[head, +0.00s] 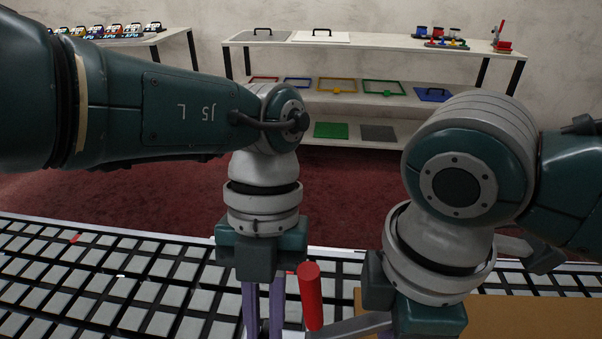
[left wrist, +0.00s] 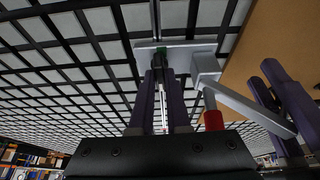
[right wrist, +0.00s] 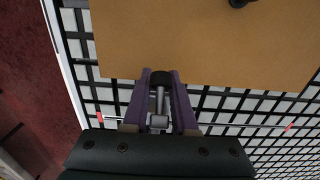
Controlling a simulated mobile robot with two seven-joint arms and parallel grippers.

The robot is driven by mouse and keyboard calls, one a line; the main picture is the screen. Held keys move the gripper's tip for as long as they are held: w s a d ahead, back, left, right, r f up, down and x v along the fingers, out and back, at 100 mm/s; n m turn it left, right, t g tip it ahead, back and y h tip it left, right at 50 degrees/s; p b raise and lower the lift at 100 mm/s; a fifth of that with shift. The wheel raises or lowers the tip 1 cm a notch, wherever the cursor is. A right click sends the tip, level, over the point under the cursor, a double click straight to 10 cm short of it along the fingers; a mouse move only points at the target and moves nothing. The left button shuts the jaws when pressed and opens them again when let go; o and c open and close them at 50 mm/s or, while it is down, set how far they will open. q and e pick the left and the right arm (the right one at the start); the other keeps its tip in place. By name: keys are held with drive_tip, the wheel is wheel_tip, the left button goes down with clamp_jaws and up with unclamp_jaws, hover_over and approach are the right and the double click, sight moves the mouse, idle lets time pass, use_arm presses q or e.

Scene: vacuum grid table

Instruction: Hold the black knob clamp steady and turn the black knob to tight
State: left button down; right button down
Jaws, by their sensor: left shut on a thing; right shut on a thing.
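The clamp has a grey base plate (left wrist: 205,62), a long grey arm (head: 352,327) and a red handle (head: 311,295), which tilts slightly. My left gripper (head: 263,325) points down left of the red handle. In the left wrist view its purple fingers (left wrist: 165,100) are shut on the clamp's body, mostly hidden between them. The grey arm (left wrist: 250,105) reaches toward my right gripper (left wrist: 283,100). In the right wrist view my right gripper (right wrist: 160,85) is shut on the black knob (right wrist: 161,77), with a grey spindle between the fingers. The knob is hidden in the head view.
A brown board (head: 540,315) lies on the grid table (head: 100,285) under the right arm. A small black part (right wrist: 238,3) shows on the board. A shelf (head: 380,42) with trays and small items stands against the back wall, beyond a red floor.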

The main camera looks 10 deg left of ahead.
use_arm(q)
drive_tip(key=c, duration=0.9)
unclamp_jaws()
drive_tip(key=v, duration=1.2)
